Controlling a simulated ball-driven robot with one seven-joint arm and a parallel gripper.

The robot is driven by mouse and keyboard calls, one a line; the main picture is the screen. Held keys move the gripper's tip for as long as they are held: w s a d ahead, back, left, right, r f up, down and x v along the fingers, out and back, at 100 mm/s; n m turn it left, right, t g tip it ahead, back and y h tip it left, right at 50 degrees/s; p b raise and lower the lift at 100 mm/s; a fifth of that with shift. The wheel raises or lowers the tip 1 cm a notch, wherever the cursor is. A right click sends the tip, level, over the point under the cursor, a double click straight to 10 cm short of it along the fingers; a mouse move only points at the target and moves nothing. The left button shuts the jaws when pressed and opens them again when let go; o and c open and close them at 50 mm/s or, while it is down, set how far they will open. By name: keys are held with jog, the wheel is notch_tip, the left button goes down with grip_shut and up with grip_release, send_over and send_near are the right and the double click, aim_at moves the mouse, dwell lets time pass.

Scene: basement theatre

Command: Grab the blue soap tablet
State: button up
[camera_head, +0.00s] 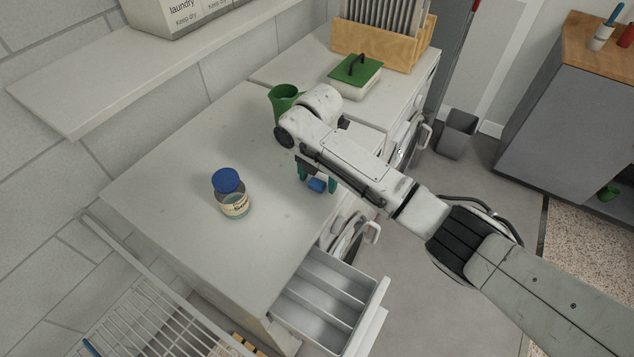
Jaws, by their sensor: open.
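The blue soap tablet (318,186) is a small blue block on the white washer top (215,265), near its front edge. My gripper (316,182) points down over it with its teal fingers apart. The tablet shows between the two fingertips in the picture. I cannot tell whether either finger touches it, or how high the fingertips are above the top. My arm comes in from the lower right and hides part of the top behind the gripper.
A blue-lidded jar (231,196) stands left of my gripper. A green cup (284,101) stands behind my arm. A green-lidded box (355,76) and a wooden rack (380,45) are farther back. An open detergent drawer (322,302) juts out at the front.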

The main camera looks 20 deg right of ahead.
jog(key=shift+f, duration=0.2)
jog(key=c, duration=1.1)
jog(key=shift+r, duration=0.1)
jog(key=shift+c, duration=0.2)
